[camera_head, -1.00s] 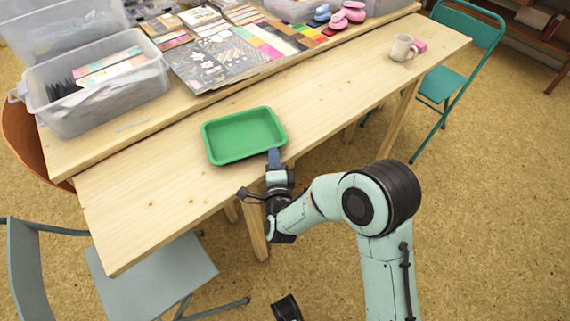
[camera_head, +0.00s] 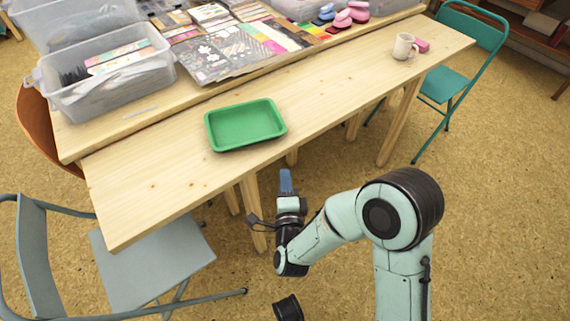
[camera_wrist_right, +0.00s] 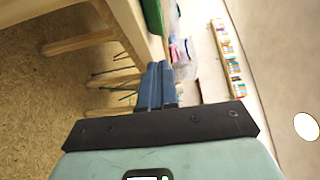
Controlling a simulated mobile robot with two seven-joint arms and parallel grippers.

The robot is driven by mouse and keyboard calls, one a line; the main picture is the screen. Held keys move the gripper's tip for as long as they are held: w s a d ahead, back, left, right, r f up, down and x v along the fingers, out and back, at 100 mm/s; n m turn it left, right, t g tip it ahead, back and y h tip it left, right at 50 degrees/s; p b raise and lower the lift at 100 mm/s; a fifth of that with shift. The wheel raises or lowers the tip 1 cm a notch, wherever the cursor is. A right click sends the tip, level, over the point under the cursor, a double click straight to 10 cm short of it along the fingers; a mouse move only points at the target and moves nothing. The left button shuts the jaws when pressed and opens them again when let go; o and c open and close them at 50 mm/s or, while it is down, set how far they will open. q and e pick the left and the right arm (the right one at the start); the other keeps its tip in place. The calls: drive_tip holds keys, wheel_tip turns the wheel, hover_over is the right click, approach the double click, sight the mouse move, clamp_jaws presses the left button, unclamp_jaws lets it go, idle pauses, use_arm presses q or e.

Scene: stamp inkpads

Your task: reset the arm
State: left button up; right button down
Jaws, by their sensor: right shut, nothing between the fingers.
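My right gripper (camera_head: 286,180) is shut and empty, off the front edge of the table in the head view. Its blue fingers are together in the right wrist view (camera_wrist_right: 157,84). My right arm is bent at the elbow, over the floor in front of the table. My left gripper is not in view. A green tray (camera_head: 246,146) lies empty on the table, beyond the right gripper and apart from it.
The wooden table (camera_head: 150,190) has free room around the tray. A grey chair (camera_head: 150,260) stands at the front left, a teal chair (camera_head: 447,84) at the right. A clear bin (camera_head: 110,92) stands at the back left.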

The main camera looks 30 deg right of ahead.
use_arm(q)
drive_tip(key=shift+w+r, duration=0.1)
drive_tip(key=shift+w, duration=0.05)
use_arm(e)
drive_tip(key=shift+s+a, duration=0.2)
drive_tip(key=shift+s, duration=0.35)
